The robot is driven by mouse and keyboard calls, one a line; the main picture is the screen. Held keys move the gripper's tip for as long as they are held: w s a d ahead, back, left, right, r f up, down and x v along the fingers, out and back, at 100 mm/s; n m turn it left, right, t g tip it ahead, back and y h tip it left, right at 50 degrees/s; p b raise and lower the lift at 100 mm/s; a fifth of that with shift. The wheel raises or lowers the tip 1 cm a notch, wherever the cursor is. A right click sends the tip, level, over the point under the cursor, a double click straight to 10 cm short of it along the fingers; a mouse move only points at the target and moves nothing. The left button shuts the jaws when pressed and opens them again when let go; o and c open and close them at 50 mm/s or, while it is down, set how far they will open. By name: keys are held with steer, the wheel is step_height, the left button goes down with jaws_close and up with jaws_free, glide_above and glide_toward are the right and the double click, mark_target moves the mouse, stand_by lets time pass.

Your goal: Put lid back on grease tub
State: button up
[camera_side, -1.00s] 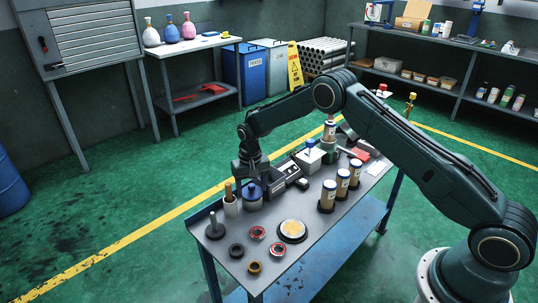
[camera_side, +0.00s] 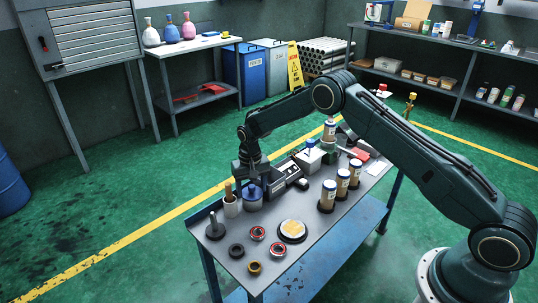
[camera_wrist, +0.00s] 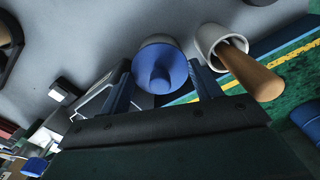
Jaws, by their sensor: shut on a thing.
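The blue lid with its round knob (camera_wrist: 165,72) sits between the two fingers of my gripper (camera_wrist: 160,82) in the wrist view. My gripper is shut on the lid. The pale grease tub (camera_wrist: 154,41) shows as a rim behind and below the lid. In the side view, my gripper (camera_side: 251,181) points down over the tub (camera_side: 252,204) at the table's left edge, with the blue lid (camera_side: 252,191) at the tub's top. The lid looks level over the mouth. I cannot tell whether it is fully seated or slightly above, as the tub's inside is hidden.
A white cup (camera_side: 231,208) with a wooden-handled tool stands close left of the tub. Several rings and a round dish of yellowish stuff (camera_side: 292,230) lie toward the front. A dark boxy device (camera_side: 288,175) is behind the tub.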

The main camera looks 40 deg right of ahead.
stand_by(0.3)
steer(key=o, duration=1)
steer(key=shift+d, duration=0.15)
steer(key=shift+c, duration=0.5)
steer(key=shift+s, duration=0.1)
steer(key=shift+c, duration=0.2)
steer(key=shift+r, duration=0.1)
steer(key=shift+o, duration=0.2)
steer(key=shift+w+r, duration=0.15)
steer(key=shift+r, duration=0.6)
steer(key=shift+w+r, duration=0.1)
steer(key=shift+r, duration=0.6)
steer(key=o, duration=0.3)
steer(key=shift+d+r, duration=0.1)
steer(key=shift+r, duration=0.05)
steer(key=shift+o, duration=0.2)
steer(key=shift+s+a+r, duration=0.1)
steer(key=shift+a+r, duration=0.1)
steer(key=shift+r, duration=1.6)
